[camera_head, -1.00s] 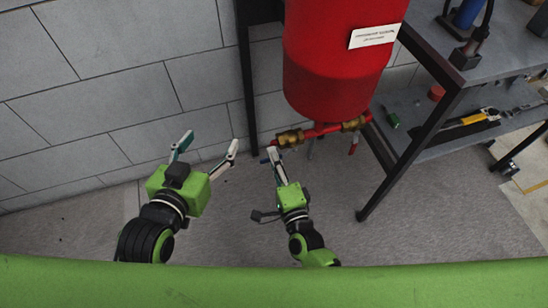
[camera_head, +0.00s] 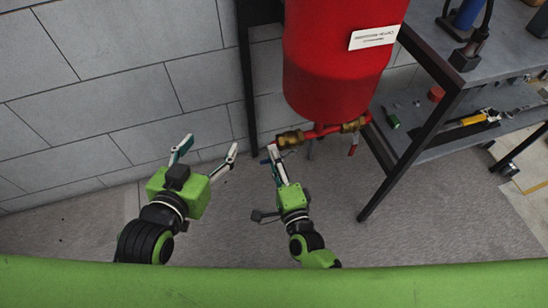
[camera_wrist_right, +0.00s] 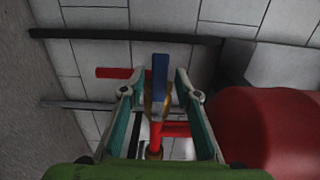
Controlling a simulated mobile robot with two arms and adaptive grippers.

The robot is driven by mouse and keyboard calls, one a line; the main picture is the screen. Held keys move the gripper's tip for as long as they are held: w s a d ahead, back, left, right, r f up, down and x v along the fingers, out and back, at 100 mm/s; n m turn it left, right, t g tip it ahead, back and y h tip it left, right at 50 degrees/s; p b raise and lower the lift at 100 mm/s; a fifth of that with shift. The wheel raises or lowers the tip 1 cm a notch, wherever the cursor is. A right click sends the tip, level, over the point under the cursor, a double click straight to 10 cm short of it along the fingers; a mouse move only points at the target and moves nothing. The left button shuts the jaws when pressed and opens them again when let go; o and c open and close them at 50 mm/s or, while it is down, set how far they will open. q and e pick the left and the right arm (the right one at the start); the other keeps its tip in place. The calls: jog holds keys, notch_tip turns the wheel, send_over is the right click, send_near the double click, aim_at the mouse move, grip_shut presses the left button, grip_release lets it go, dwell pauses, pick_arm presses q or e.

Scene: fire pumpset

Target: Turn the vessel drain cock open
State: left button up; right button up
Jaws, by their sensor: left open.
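The red vessel (camera_head: 338,70) has a red pipe with brass valve bodies (camera_head: 290,138) under it. In the right wrist view a blue lever (camera_wrist_right: 160,78) stands in front of a brass valve body (camera_wrist_right: 153,105) on a red pipe. A red lever (camera_wrist_right: 118,73) points left behind it. My right gripper (camera_wrist_right: 158,100) is open, its fingers on either side of the blue lever, with gaps showing. In the head view my right gripper (camera_head: 273,153) is at the pipe's left end. My left gripper (camera_head: 208,149) is open and empty, to the left.
A grey shelf (camera_head: 450,138) with a dark frame stands right of the vessel and holds tools and small parts. Another red lever (camera_head: 353,150) hangs at the pipe's right end. A tiled wall (camera_head: 110,80) is behind. The floor (camera_head: 430,230) in front is clear.

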jog(key=v, duration=1.2)
